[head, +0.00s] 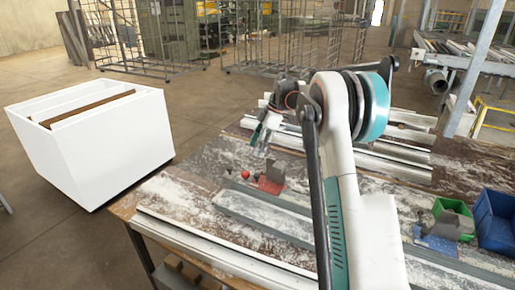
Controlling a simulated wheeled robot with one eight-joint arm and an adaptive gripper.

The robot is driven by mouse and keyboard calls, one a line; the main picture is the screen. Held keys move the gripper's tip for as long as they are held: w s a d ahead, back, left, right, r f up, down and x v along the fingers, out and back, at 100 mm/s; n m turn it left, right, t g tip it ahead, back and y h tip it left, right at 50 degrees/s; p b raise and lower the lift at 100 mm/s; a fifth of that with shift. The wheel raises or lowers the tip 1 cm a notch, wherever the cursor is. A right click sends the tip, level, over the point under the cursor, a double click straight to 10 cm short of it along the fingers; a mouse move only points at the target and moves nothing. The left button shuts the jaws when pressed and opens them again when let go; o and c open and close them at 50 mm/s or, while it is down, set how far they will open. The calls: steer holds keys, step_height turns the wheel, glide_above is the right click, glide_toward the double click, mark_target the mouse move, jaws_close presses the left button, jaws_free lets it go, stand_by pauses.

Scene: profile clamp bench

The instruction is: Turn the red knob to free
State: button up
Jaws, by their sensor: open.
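A small round red knob (245,174) shows on the bench, just left of a clamp with a grey body and red base (270,185). Whether it is joined to the clamp is too small to tell. My gripper (262,151) is open, pointing down, above and slightly right of the red knob and close over the red clamp. It appears to be apart from the knob, with nothing visible between the fingers. The knob's setting cannot be read.
The bench (160,197) holds long grey profiles (375,165) behind the clamp and a strip along its front edge. A white box (110,150) stands left of the bench.

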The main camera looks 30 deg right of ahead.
steer(key=shift+a, duration=0.1)
step_height(320, 180, up, 2)
steer(key=r+m+g+h+p, duration=0.1)
steer(key=m+h+p, duration=0.25)
steer(key=m, duration=0.95)
glide_above(246, 172)
steer(key=shift+h, duration=0.45)
step_height(246, 172, down, 14)
steer(key=b, duration=0.3)
steer(key=shift+a+f+b, duration=0.1)
steer(key=shift+f+b, duration=0.05)
steer(key=shift+b, duration=0.2)
